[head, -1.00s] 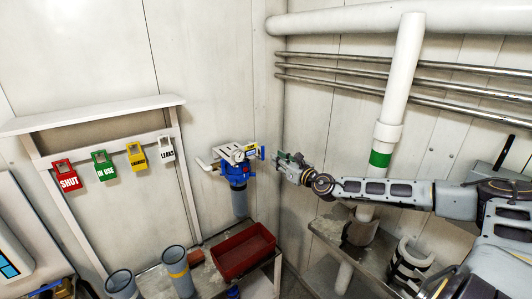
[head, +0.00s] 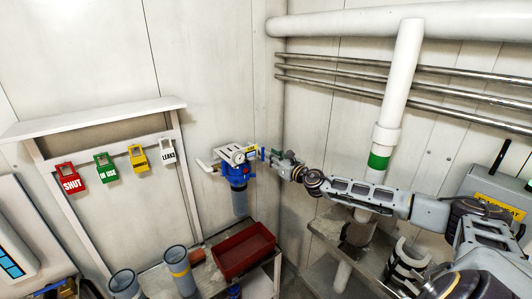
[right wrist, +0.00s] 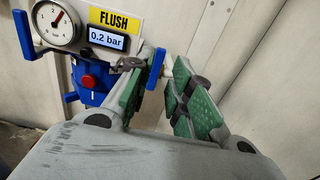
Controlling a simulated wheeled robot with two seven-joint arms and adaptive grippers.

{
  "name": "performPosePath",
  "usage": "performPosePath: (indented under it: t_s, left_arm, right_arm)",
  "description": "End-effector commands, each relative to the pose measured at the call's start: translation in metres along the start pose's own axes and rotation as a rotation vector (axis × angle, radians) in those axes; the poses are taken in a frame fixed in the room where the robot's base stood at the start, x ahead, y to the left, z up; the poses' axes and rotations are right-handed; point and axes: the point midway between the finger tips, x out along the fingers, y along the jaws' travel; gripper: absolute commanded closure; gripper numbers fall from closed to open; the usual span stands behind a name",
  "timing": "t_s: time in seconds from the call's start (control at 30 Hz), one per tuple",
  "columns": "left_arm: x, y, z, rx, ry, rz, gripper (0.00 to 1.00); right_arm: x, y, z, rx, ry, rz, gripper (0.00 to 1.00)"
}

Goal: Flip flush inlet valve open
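The blue flush filter unit (head: 236,172) is on the far wall near the corner. In the right wrist view it shows a yellow FLUSH label (right wrist: 115,20), a display (right wrist: 106,39) reading 0.2 bar and a round gauge (right wrist: 55,22). A blue lever (right wrist: 155,68) stands nearly upright at the unit's right side; another blue lever (right wrist: 21,35) is at its left. My right gripper (head: 274,154) is open just right of the unit. Its green-padded fingers (right wrist: 160,88) are apart, with the right lever showing in the gap. I cannot tell whether they touch it. My left gripper is not in view.
A red bin (head: 244,250) and grey cylinders (head: 178,268) stand on the bench below. Coloured tags (head: 105,168) hang from a shelf frame at left. A white vertical pipe (head: 399,80) stands behind my right arm.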

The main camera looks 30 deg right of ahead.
Motion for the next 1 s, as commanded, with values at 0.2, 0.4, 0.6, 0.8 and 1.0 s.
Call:
performPosePath:
  t_s: [0.2,0.4,0.6,0.8,1.0]
  left_arm:
    - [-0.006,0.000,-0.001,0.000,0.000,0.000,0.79]
    - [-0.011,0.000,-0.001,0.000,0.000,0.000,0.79]
    - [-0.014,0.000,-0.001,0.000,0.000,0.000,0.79]
    - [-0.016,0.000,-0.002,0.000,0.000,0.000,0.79]
    - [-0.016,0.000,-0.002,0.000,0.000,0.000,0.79]
  right_arm:
    - [0.012,0.001,0.002,0.001,-0.001,0.002,0.79]
    - [0.024,0.002,0.002,0.001,-0.002,0.002,0.79]
    - [0.035,0.001,0.002,0.002,-0.002,0.001,0.79]
    - [0.041,0.002,0.001,0.000,0.000,0.004,0.79]
    - [0.042,0.002,0.000,-0.001,0.001,0.004,0.79]
